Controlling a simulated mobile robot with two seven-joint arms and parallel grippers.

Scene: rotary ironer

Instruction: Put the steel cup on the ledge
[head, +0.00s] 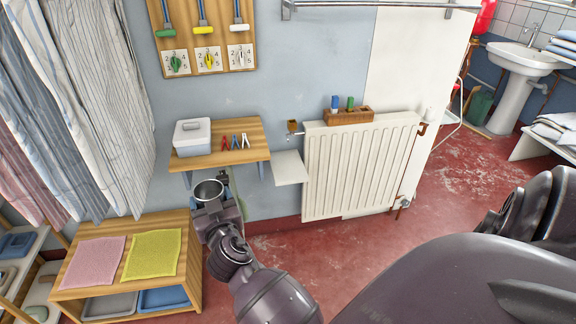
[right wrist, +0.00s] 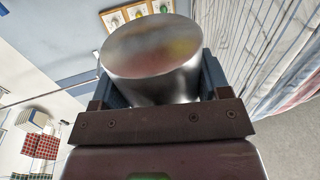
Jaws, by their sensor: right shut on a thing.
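The steel cup (head: 208,188) is a shiny round cup with its open mouth up in the head view. It also fills the top middle of the right wrist view (right wrist: 152,62). My right gripper (head: 211,204) is shut on the cup, one finger on each side in the wrist view. In the head view the cup appears just below the front edge of the wooden wall shelf (head: 255,150). A small pale ledge (head: 290,168) juts out between that shelf and the radiator, to the right of the cup, and its top is bare. My left gripper is not in view.
The wooden shelf holds a grey-white lidded box (head: 192,137) and small coloured pegs (head: 235,142). The white radiator (head: 360,165) carries a wooden block (head: 348,116). A low wooden table (head: 190,285) with pink and yellow cloths stands at lower left. Striped cloths (head: 80,100) hang above it.

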